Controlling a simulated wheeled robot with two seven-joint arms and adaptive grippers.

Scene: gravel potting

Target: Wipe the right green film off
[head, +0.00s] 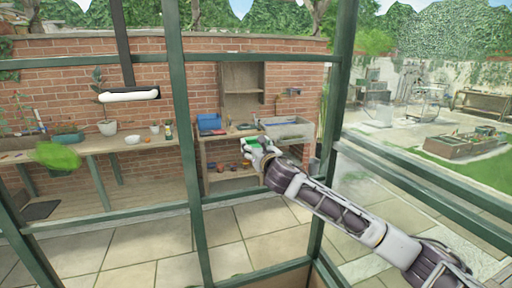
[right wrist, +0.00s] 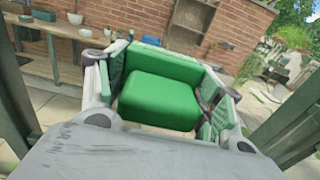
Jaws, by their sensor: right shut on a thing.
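My right gripper (head: 257,147) reaches up from the lower right, among the greenhouse bars. It is shut on a green sponge-like block (head: 249,142). In the right wrist view the green block (right wrist: 160,92) sits between both fingers, its broad face toward the camera. A bright green film patch (head: 57,156) shows at the left, apart from the gripper. I make out no separate green film near the right gripper; the gripper and block may cover part of the pane. I cannot tell whether the block touches the glass. My left gripper is not in view.
Dark green frame bars (head: 190,150) cross the view, with a thick post (head: 335,110) right of the gripper. Beyond them stand a wooden bench (head: 90,148) with pots, a brick wall (head: 60,80) and a grey sink (head: 289,131). A white bar (head: 130,96) shows at the upper left.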

